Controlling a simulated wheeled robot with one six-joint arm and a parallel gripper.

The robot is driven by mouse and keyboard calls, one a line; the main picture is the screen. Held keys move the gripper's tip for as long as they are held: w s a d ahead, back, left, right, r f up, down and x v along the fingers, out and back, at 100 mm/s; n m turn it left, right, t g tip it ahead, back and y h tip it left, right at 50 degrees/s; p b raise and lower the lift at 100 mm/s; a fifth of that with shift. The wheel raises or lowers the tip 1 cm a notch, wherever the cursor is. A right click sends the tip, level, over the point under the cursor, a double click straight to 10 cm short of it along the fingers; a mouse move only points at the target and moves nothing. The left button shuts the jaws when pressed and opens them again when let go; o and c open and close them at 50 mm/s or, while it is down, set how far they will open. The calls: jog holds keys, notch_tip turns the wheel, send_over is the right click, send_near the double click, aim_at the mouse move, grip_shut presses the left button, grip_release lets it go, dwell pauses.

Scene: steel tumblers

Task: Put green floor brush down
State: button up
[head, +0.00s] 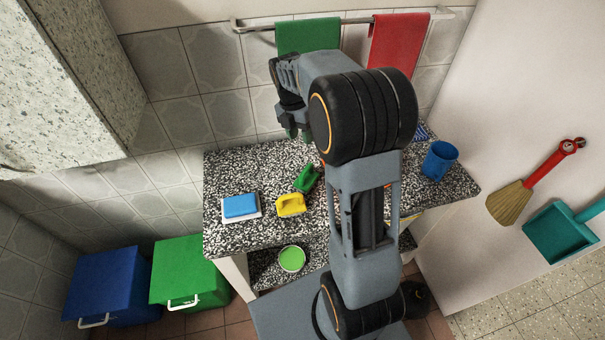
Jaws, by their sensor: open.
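A green brush (306,178) with a handle rests on the speckled counter (232,165), just behind and to the right of a yellow brush (290,205). My gripper (296,134) is open. In the picture it is above and slightly left of the green brush, near the tiled wall and apart from the brush. Small dark green patches show at its fingertips; I cannot tell what they are. My arm hides the middle right of the counter.
A blue cup (439,160) stands at the right. Green (307,36) and red (398,40) towels hang behind. A green-filled bowl (291,258) sits on the lower shelf.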

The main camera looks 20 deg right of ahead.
jog(key=n, duration=0.1)
send_over(307, 167)
jog(key=w, duration=0.1)
jog(key=f, duration=0.8)
jog(key=shift+a, duration=0.3)
jog(key=shift+s+d+f+b, duration=0.1)
jog(key=shift+s+f, duration=0.1)
jog(key=shift+f, duration=0.8)
jog(key=shift+s+d+f+b, duration=0.1)
jog(key=shift+s+f, duration=0.05)
jog(key=shift+f, duration=0.8)
jog(key=shift+s+d+f+b, duration=0.1)
jog(key=shift+s+f, duration=0.1)
jog(key=shift+f, duration=0.8)
grip_shut()
